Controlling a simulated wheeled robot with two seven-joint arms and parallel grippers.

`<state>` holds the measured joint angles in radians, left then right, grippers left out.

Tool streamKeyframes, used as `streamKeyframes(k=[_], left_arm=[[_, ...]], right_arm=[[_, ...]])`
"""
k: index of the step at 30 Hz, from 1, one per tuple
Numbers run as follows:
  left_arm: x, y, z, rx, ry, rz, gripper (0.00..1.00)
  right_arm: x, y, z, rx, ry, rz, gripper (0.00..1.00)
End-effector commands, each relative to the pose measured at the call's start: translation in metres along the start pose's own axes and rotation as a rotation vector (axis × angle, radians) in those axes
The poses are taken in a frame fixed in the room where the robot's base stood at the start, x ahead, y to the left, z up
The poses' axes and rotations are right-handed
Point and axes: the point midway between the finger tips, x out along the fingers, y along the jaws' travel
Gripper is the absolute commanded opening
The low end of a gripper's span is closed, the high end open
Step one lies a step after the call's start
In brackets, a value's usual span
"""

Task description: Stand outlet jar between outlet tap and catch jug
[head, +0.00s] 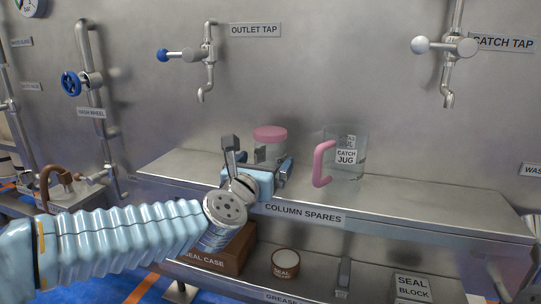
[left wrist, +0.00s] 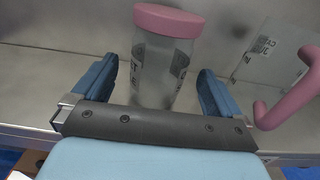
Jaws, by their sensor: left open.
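The outlet jar (head: 269,146) is clear with a pink lid and stands upright on the steel shelf. It also shows in the left wrist view (left wrist: 160,70), between the spread blue fingers. My left gripper (left wrist: 155,90) is open around the jar's near side, with a visible gap to each finger. In the head view my left gripper (head: 262,170) hides the jar's lower part. The catch jug (head: 348,168), clear with a pink handle, stands to the right of the jar. The outlet tap (head: 209,65) with a blue knob is on the wall above left of the jar.
The catch tap (head: 447,70) is on the wall at the right. The steel shelf (head: 430,196) is bare right of the jug and left of the jar. Below are a seal case (head: 225,258), a round seal container (head: 285,265) and a seal block (head: 412,288).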

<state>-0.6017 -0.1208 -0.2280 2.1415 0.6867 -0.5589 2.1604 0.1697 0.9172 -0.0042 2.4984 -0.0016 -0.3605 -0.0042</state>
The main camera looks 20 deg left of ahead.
Motion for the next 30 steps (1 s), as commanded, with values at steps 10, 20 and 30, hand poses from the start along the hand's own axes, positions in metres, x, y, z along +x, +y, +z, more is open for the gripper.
streamKeyframes(k=[10, 20, 30], left_arm=[[-0.057, 0.000, 0.000, 0.000, 0.000, 0.001, 1.00], [-0.060, 0.000, 0.000, 0.001, 0.000, 0.000, 1.00], [-0.060, 0.000, 0.000, 0.001, 0.000, 0.001, 1.00]], right_arm=[[-0.003, -0.001, 0.000, 0.000, 0.001, 0.001, 0.43], [-0.002, -0.001, 0.000, 0.000, 0.001, 0.001, 0.43], [-0.002, -0.001, 0.000, 0.000, 0.001, 0.001, 0.43]])
